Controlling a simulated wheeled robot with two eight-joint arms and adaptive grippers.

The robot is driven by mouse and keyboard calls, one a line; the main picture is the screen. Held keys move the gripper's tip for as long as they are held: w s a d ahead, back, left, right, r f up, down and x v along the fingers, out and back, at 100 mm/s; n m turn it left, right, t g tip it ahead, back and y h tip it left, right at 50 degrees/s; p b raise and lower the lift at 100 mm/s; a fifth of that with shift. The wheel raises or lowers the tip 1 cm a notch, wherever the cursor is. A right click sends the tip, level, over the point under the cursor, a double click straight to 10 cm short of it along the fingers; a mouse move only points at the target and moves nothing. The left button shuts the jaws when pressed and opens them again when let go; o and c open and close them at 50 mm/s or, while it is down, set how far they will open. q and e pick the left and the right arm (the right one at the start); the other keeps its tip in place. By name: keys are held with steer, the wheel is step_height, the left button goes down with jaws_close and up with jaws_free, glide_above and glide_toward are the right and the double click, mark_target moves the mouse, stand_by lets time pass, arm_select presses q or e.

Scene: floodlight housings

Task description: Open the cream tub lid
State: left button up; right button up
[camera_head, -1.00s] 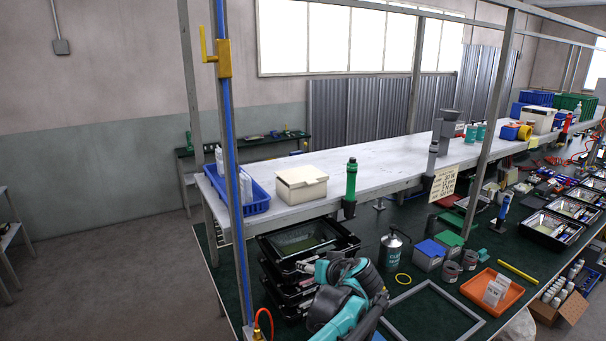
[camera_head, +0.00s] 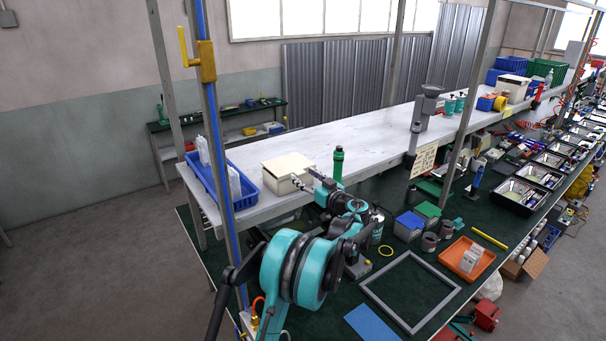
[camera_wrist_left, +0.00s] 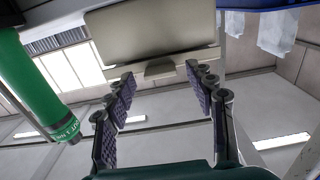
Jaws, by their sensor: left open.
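The cream tub (camera_head: 283,172) sits on the raised white shelf, its lid (camera_head: 288,162) lying flat on top. In the left wrist view the picture is upside down: the tub's body (camera_wrist_left: 150,28) is at the top, with the lid's rim (camera_wrist_left: 190,60) and small front tab (camera_wrist_left: 160,71) below it. My left gripper (camera_head: 305,179) is at the tub's front right side in the head view. It is open and empty, and its fingers (camera_wrist_left: 158,90) point at the lid's front edge, with the tab between them. Contact cannot be told. My right gripper is out of view.
A green bottle (camera_head: 338,165) stands close to the right of the tub and shows at left in the wrist view (camera_wrist_left: 35,85). A blue crate (camera_head: 222,182) with white bottles is to the left. A blue-wrapped post (camera_head: 223,175) rises in front. The shelf behind is clear.

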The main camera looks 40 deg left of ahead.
arm_select(q)
steer(key=shift+w+a, duration=0.2)
steer(key=shift+a, duration=0.45)
steer(key=shift+r, duration=0.1)
jaws_close()
